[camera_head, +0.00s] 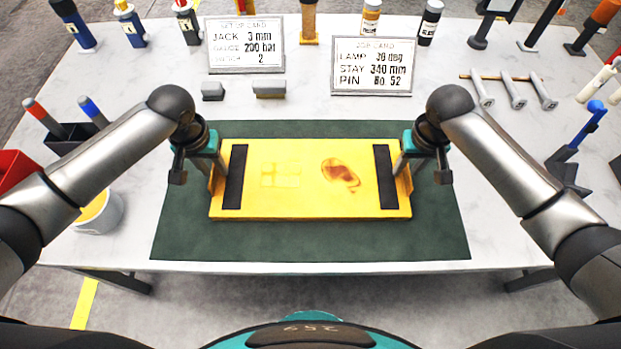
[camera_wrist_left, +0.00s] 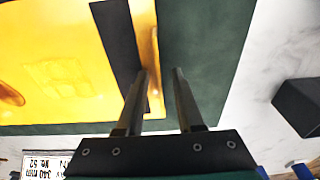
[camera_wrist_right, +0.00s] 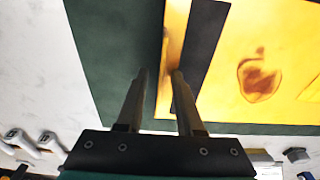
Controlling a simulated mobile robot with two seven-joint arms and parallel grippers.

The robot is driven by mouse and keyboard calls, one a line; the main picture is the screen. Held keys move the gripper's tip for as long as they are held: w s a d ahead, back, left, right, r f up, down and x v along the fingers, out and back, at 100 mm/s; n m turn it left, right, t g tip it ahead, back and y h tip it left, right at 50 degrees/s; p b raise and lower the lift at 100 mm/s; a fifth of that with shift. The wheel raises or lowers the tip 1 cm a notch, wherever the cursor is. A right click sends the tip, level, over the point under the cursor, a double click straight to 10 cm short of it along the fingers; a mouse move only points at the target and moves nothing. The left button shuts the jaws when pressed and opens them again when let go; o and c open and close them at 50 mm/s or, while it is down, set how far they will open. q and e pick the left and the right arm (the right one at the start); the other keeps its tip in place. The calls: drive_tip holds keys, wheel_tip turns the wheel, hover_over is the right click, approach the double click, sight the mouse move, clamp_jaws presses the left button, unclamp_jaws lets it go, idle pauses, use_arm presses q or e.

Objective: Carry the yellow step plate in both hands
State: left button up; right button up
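The yellow step plate (camera_head: 305,205) lies flat on a dark green mat (camera_head: 310,243) on the table. It has a black strip near each end, a faint cross-like mark and a reddish-brown stain. My left gripper (camera_head: 214,168) is at its left end; in the left wrist view its open fingers (camera_wrist_left: 162,72) stand either side of the plate's end edge, with a gap showing. My right gripper (camera_head: 401,168) is at the right end; in the right wrist view its open fingers (camera_wrist_right: 160,74) likewise straddle the end edge. Contact at the fingertips is unclear.
Two printed cards, a set-up card (camera_head: 245,45) and a job card (camera_head: 373,66), stand behind the mat. Two grey blocks, bottles and tools line the back. A white pail (camera_head: 98,214) is at left, a blue-handled tool (camera_head: 580,140) at right. The front mat is clear.

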use_arm(q)
wheel_tip(320, 180, up, 12)
drive_tip(key=s, duration=0.1)
drive_tip(key=shift+s, duration=0.25)
use_arm(e)
wheel_tip(320, 180, up, 12)
drive_tip(key=s, duration=0.1)
drive_tip(key=shift+s, duration=0.25)
idle(0.6)
